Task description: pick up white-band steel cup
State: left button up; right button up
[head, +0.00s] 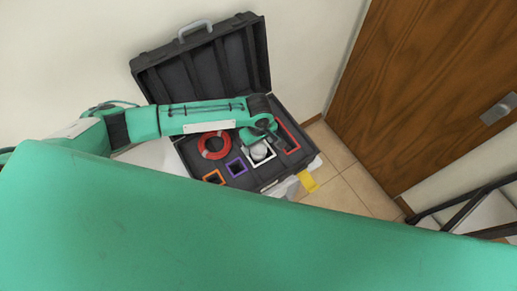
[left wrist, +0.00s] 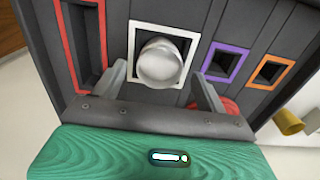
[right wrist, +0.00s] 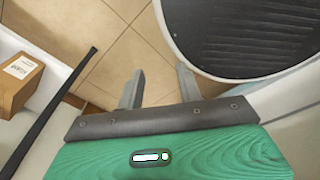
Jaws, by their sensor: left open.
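The steel cup (left wrist: 160,64) sits in the white-framed slot (left wrist: 135,40) of the open black case. It is silver and rounded in the left wrist view. In the head view the cup (head: 260,152) shows close below the end of my left arm. My left gripper (left wrist: 162,80) is open, with one finger on each side of the cup, and I cannot tell whether they touch it. In the head view the left gripper (head: 256,137) is partly hidden by its own wrist. My right gripper (right wrist: 158,80) is open and empty above the tiled floor.
The case (head: 265,178) also has a red-framed slot (head: 288,137), a purple one (head: 236,167) and an orange one (head: 214,177). A red ring (head: 214,145) lies left of the cup. The raised lid (head: 205,62) stands behind. A cardboard box (right wrist: 20,85) is near my right gripper.

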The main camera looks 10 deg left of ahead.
pick_arm(q)
notch_tip(320, 180, down, 2)
jog(key=shift+f, duration=0.1)
jog(key=shift+c, duration=1.3)
jog(key=c, duration=0.7)
jog(key=shift+c, duration=0.6)
pick_arm(e)
jog(key=shift+s+a+r, duration=0.15)
jog(key=shift+s+r, duration=0.2)
jog(key=shift+s, duration=0.35)
